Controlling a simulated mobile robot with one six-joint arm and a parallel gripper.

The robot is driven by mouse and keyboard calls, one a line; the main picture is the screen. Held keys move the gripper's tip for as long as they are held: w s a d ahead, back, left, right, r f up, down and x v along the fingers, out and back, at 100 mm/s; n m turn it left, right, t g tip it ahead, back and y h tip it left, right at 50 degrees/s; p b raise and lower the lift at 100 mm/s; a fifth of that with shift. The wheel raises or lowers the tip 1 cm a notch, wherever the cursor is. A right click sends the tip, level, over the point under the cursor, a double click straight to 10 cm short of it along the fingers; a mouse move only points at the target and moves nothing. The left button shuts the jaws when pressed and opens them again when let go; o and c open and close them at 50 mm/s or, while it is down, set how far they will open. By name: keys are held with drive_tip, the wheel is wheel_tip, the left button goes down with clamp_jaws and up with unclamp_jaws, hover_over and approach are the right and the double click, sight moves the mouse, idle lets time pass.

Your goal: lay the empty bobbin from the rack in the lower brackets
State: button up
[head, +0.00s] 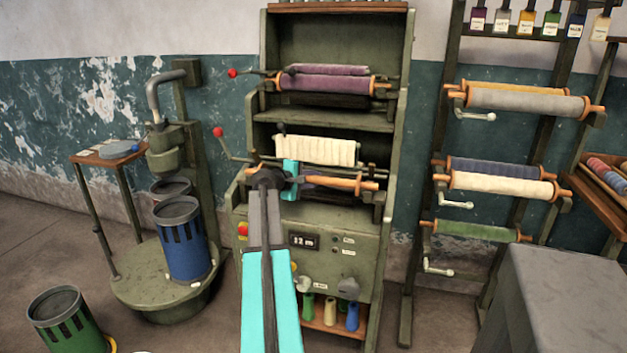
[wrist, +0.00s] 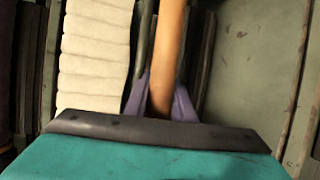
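The bare wooden bobbin (head: 335,183) lies level across the lower part of the green machine in the head view. Its right end is at the dark right lower bracket (head: 379,198); I cannot tell whether it rests in it. My gripper (head: 291,181) is at the bobbin's left part. In the wrist view the bobbin (wrist: 168,55) runs between the two purple fingers (wrist: 161,100), which press against both its sides.
A cream roll (head: 315,150) sits just above and behind the bobbin; a purple roll (head: 325,84) is higher. A red-knobbed crank (head: 218,132) sticks out left. The control panel (head: 300,245) is below. A rack of rolls (head: 500,186) stands right, beside a grey block (head: 560,300).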

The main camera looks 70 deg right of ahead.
drive_tip(key=shift+o, duration=0.4)
drive_tip(key=shift+w+a+f, duration=0.3)
drive_tip(key=shift+a+f, duration=0.3)
drive_tip(key=shift+a, duration=0.3)
drive_tip(key=r+v, duration=0.1)
drive_tip(key=v, duration=1.1)
drive_tip(key=shift+r, duration=0.3)
